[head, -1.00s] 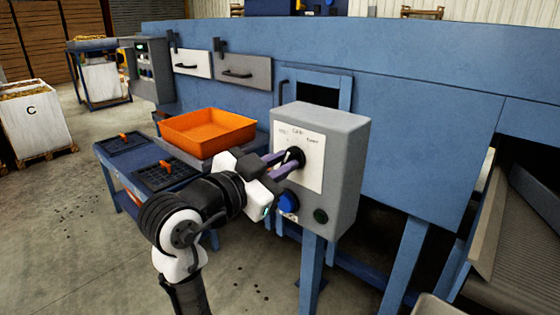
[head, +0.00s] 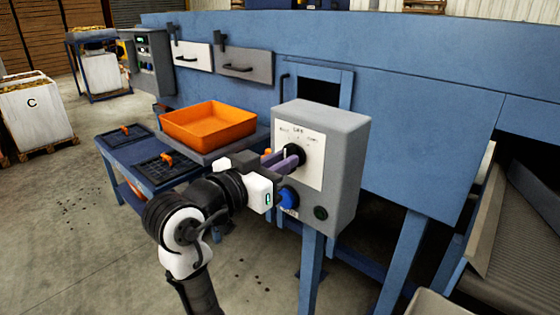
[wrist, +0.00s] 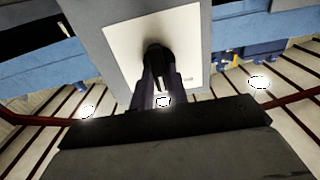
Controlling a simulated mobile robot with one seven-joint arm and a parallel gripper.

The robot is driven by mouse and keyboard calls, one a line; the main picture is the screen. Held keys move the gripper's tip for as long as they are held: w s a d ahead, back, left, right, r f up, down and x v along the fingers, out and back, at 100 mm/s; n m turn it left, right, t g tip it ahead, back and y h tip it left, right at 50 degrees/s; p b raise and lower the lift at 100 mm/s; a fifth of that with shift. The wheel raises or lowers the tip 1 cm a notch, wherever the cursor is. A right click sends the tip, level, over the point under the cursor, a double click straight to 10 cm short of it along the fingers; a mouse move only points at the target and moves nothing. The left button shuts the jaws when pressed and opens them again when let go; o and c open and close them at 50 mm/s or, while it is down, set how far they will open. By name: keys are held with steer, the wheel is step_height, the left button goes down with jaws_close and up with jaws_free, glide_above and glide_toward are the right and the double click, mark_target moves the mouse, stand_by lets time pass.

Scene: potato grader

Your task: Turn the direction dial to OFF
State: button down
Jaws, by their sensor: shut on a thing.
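The direction dial (head: 293,153) is a black knob on a white label plate on the front of a grey control box (head: 346,160). The plate has OFF at its top middle and a word on either side, too small to read surely. The dial's pale pointer looks close to upright in the head view. My gripper (head: 287,160) is shut on the dial, its purple fingers on either side of the knob. In the wrist view the dial (wrist: 157,54) sits between the fingertips, partly hidden by them.
A blue button (head: 288,197) and a dark green button (head: 320,213) sit on the box below the plate, the blue one close under my gripper. An orange tray (head: 208,126) stands behind my arm. The big blue machine (head: 420,120) stands behind the box.

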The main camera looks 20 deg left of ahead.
steer(key=c, duration=1.4)
jaws_free()
steer(key=b+v, duration=0.3)
steer(key=v, duration=1.1)
steer(key=shift+w+b, duration=0.1)
steer(key=shift+b, duration=0.25)
steer(key=shift+r, duration=0.1)
